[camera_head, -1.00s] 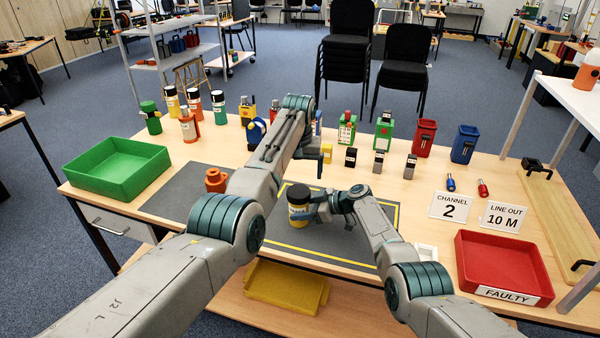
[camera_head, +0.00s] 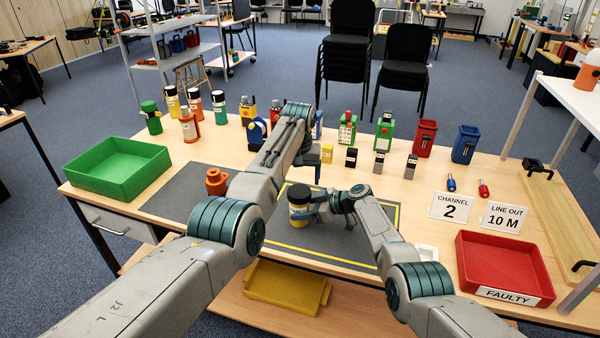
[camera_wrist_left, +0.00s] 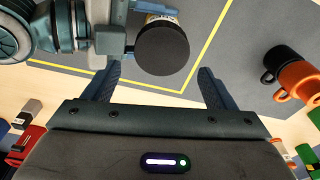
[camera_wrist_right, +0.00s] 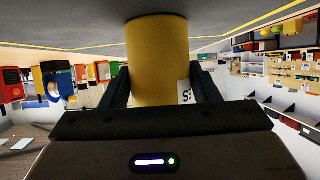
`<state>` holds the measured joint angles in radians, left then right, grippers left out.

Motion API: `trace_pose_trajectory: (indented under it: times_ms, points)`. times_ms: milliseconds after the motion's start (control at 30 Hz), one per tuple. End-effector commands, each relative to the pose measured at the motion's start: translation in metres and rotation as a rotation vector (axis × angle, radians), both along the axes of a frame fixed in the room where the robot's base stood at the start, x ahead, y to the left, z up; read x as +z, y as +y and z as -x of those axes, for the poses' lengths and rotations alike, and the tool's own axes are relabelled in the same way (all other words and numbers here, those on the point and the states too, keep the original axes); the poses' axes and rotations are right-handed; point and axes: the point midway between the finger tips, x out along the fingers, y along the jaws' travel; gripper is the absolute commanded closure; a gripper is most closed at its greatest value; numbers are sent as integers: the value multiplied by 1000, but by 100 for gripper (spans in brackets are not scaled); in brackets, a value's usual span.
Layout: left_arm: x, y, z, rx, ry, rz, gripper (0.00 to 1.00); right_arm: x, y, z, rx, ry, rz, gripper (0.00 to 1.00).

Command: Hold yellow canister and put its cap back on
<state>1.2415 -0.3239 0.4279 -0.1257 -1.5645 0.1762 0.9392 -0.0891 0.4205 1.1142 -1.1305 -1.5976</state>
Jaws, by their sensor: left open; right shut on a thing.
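The yellow canister (camera_head: 299,215) stands upright over the grey mat, with a black cap (camera_head: 298,193) on its top; I cannot tell how firmly the cap sits. My right gripper (camera_wrist_right: 157,88) is shut on the canister's yellow body, from the right in the head view. My left gripper (camera_wrist_left: 156,76) is open and empty, pointing down near the cap. In the left wrist view the round black cap top (camera_wrist_left: 162,48) lies just ahead of the space between its fingertips. My left arm hides part of the table in the head view.
A green tray (camera_head: 117,168) is at the left, and a red tray (camera_head: 505,268) at the front right. Several bottles and devices line the back of the table.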

Motion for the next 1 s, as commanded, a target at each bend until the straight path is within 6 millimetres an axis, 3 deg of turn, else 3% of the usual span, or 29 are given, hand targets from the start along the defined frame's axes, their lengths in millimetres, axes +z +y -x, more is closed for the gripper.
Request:
trace_pose_trajectory:
  times_ms: [1000]
  points:
    - [-45,4,1,2,4,-2,22,2,2,0,4,-4,-2,72]
